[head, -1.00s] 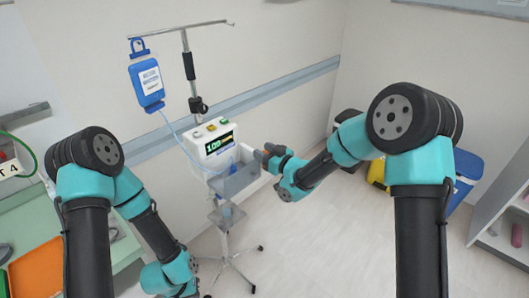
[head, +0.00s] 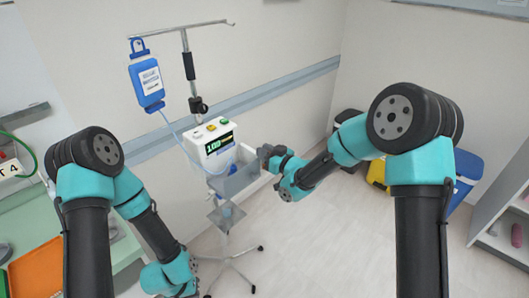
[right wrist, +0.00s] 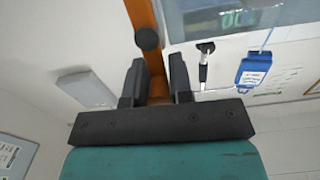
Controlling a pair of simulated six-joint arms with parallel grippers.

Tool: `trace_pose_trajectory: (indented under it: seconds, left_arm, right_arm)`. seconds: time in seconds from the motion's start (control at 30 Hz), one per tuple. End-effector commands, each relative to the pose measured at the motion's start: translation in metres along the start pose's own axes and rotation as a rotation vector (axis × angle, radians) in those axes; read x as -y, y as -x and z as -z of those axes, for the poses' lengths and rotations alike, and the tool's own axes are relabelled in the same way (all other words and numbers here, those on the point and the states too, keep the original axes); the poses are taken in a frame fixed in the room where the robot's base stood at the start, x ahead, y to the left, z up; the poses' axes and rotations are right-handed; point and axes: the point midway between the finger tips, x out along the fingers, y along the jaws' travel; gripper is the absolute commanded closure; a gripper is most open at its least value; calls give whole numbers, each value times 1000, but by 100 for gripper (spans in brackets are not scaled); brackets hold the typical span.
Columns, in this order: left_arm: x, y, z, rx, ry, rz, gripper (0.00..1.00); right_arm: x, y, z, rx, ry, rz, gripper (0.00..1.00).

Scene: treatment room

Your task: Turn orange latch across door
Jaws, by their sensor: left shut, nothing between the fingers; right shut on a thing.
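The white pump (head: 212,140) with a lit green readout hangs on a pole stand; its greyish see-through door (head: 236,180) shows at its lower front. My right gripper (right wrist: 158,78) is shut on the latch, one dark finger on each side. In the head view my right gripper (head: 268,156) is at the pump's right side and hides the latch. My left arm reaches down to the bottom edge; its fingers are not visible.
A blue fluid bag (head: 147,82) hangs from the pole with a tube to the pump. The stand's wheeled base (head: 232,268) is on open floor. An orange tray (head: 38,270) lies on the green counter at left. Bins (head: 376,172) stand behind my right arm.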

Motion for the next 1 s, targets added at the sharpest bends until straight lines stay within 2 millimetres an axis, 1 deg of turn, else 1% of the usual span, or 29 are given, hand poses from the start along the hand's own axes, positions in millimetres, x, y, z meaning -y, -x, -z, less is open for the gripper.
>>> trace_pose_trajectory:
  seconds: [0.17,0.37,1.0]
  left_arm:
    - [0,0,0,0,0,0,100]
    - [0,0,0,0,0,0,100]
    - [0,0,0,0,0,0,100]
  right_arm:
    - [-4,0,0,0,-77,-1,100]
    - [-10,0,-2,0,-218,-1,100]
    - [-33,0,-15,0,-819,-1,100]
